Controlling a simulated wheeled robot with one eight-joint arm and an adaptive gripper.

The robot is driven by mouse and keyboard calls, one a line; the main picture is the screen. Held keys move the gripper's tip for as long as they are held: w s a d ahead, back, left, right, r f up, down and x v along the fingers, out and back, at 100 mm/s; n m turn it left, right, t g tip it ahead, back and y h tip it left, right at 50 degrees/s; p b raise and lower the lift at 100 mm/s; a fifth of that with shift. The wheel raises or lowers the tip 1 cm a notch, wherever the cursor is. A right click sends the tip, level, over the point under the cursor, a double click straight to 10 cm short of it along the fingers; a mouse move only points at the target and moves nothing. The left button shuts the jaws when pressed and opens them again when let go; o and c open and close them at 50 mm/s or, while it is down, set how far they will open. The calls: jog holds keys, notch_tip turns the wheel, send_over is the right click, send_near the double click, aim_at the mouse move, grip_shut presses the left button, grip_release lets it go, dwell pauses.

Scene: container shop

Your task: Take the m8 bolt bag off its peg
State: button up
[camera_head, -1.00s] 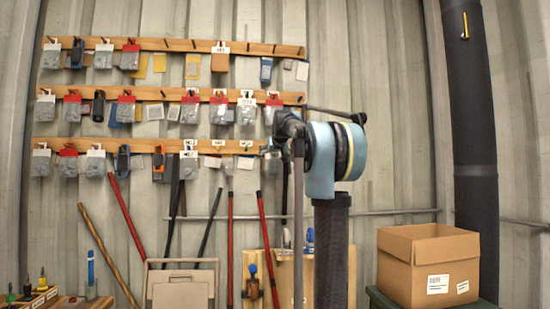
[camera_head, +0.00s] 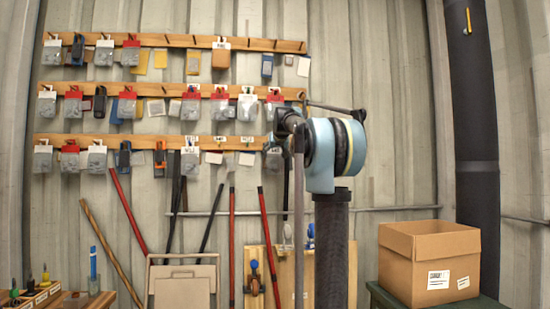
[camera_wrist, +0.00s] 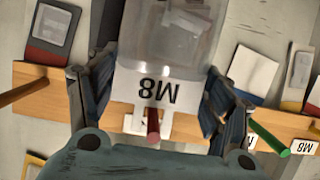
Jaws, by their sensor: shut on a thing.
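The M8 bolt bag (camera_wrist: 170,40) is a clear bag with a white header card marked M8 (camera_wrist: 157,88), upside down in the wrist view. My gripper (camera_wrist: 155,98) is shut on the bag, with one dark finger on each side. A reddish peg (camera_wrist: 153,125) shows at the card's cut-out edge; I cannot tell whether the card still hangs on it. In the head view my arm largely hides the gripper at the right end of the lowest rail (camera_head: 130,142).
Bags and tools hang close by on three wooden rails. In the wrist view a red-and-dark pack (camera_wrist: 48,38) is at left and a green peg (camera_wrist: 270,140) at right. A cardboard box (camera_head: 400,270) stands at the right.

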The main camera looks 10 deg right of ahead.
aim_at(275, 154)
jog(key=shift+r, duration=0.15)
jog(key=shift+s+r, duration=0.15)
jog(key=shift+s, duration=1)
jog(key=shift+s+r, duration=0.1)
jog(key=shift+s, duration=1)
jog(key=shift+s, duration=0.1)
jog(key=shift+s, duration=2.4)
